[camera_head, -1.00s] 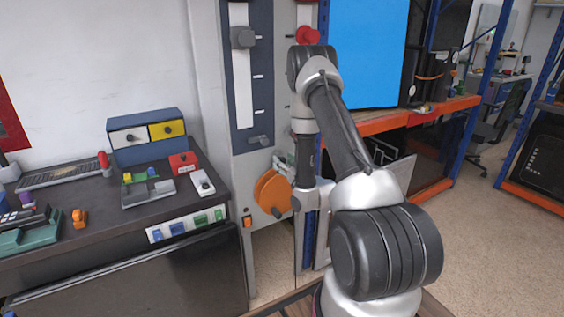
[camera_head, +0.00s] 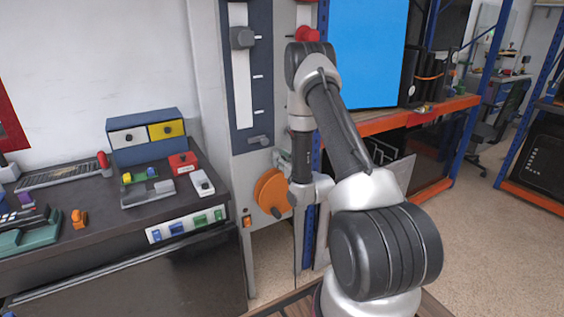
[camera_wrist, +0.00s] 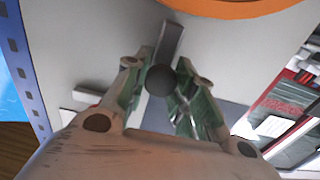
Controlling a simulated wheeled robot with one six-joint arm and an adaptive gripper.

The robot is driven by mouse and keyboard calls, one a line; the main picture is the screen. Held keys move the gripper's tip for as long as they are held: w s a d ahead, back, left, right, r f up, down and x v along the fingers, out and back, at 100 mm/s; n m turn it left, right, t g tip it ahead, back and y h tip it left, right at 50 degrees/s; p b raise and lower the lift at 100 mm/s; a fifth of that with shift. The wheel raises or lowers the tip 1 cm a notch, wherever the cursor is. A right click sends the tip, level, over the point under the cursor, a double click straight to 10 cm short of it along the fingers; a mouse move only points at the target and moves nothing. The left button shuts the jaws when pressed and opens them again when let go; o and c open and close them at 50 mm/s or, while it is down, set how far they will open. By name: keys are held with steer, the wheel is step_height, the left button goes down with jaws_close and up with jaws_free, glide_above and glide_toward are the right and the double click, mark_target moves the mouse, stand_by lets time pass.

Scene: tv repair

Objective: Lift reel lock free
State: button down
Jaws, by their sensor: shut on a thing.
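The reel lock shows in the wrist view as a grey bar (camera_wrist: 171,40) with a round dark knob (camera_wrist: 160,80). My gripper (camera_wrist: 166,66) has its green-padded fingers on either side of the knob and is shut on it. Whether the bar still touches the panel behind it cannot be told. The orange reel (camera_head: 269,194) is on the grey upright panel in the head view. Its rim (camera_wrist: 236,5) shows at the top of the wrist view. In the head view my arm hides most of the gripper and the lock.
The grey panel (camera_head: 252,146) carries sliders and a red knob (camera_head: 307,34) above. A dark workbench (camera_head: 105,205) with small parts stands to the left. An orange and blue rack (camera_head: 440,108) with a blue screen (camera_head: 368,50) stands to the right. Open floor lies at the right.

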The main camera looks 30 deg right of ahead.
steer(key=shift+r, duration=1.35)
steer(key=c, duration=1.2)
jaws_free()
steer(key=shift+o, duration=0.2)
steer(key=s, duration=1.2)
steer(key=shift+d, duration=0.2)
